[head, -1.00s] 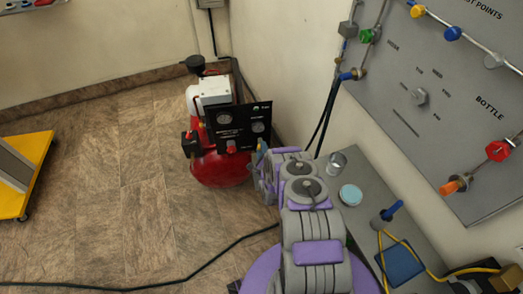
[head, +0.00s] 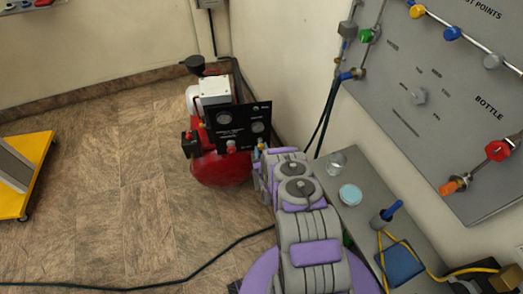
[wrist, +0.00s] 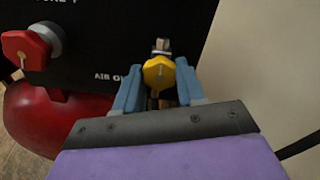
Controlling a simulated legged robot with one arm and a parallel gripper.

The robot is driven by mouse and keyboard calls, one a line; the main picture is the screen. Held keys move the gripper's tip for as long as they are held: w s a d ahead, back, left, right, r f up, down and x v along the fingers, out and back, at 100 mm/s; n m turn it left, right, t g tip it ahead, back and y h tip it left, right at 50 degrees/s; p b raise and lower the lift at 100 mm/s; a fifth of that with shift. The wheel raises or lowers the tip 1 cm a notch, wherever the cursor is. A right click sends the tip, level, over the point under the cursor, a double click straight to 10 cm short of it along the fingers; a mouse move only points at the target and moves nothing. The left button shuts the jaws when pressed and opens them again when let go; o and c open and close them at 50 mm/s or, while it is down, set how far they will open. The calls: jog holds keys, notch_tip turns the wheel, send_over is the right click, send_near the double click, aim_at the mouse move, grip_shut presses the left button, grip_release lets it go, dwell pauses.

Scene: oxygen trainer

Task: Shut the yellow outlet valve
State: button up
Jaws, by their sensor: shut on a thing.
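The yellow outlet valve (wrist: 158,73) sits at the lower right of the black panel, beside lettering that begins "AIR O". My gripper (wrist: 158,84) is shut on it in the wrist view, one blue-grey finger on each side of the yellow knob. A dark slot or line marks the knob's face, running roughly upright. In the head view my arm reaches to the compressor's (head: 222,165) right side. The valve shows there only as a small yellow spot (head: 262,146) by the fingers, mostly hidden by my arm.
A red knob (wrist: 26,48) is on the panel's left, above the red tank (wrist: 60,120). A bench with a glass (head: 336,163) and a blue-topped dish (head: 350,195) stands right of my arm. A grey wall panel (head: 440,90) carries several coloured valves. A black hose (head: 215,262) crosses the floor.

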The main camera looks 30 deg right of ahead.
jog(key=shift+s+f+m, duration=0.15)
jog(key=shift+f+m, duration=0.15)
jog(key=shift+m, duration=0.2)
jog(key=o, duration=0.8)
jog(key=shift+f, duration=0.1)
jog(key=shift+o, duration=1.3)
jog(key=shift+r, duration=0.2)
